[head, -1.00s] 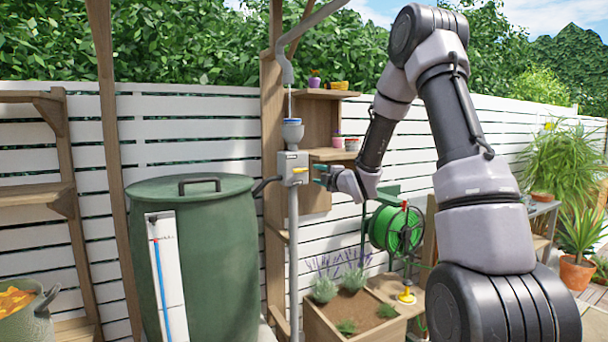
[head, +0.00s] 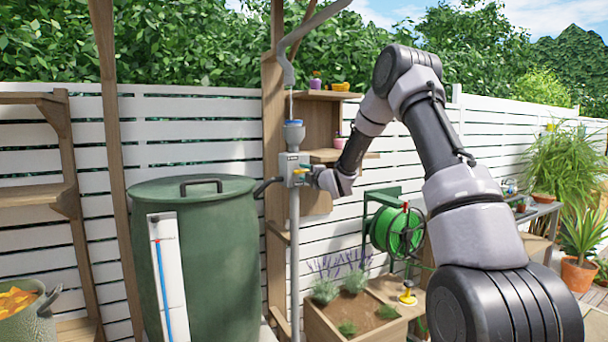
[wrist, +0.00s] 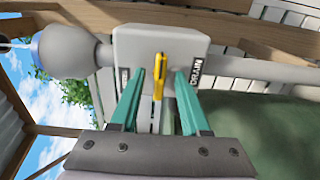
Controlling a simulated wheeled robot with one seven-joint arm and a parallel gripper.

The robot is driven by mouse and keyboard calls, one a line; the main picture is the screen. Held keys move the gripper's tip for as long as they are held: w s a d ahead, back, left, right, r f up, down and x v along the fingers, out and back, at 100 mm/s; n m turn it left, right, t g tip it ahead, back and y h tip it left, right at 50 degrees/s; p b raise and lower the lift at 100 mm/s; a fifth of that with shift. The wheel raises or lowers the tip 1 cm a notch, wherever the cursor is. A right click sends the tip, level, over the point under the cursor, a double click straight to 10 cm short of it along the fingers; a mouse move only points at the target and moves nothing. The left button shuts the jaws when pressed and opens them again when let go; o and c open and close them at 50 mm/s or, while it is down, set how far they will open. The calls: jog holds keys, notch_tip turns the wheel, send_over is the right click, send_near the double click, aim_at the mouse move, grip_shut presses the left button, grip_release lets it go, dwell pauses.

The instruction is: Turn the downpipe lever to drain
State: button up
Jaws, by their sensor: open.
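The grey diverter box (head: 290,169) sits on the downpipe (head: 295,255) in the head view, with a hose running left to the barrel. Its yellow lever (head: 299,171) is small there and partly covered by my gripper (head: 307,174). In the wrist view the box (wrist: 140,45) fills the upper middle, and the yellow lever (wrist: 159,75) stands out between the two green fingers of my gripper (wrist: 163,85). The fingers are open, one on each side of the lever, with a visible gap to each.
A green barrel (head: 200,260) with a lid stands left of the pipe. Wooden shelves (head: 320,125) with small pots are behind it.

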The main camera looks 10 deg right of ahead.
grip_shut()
jog(key=shift+m, duration=0.4)
jog(key=m, duration=0.3)
jog(key=shift+m, duration=0.3)
jog(key=m, duration=0.4)
jog(key=shift+m, duration=0.3)
jog(key=shift+f+m, duration=0.1)
jog(key=shift+m, duration=4.4)
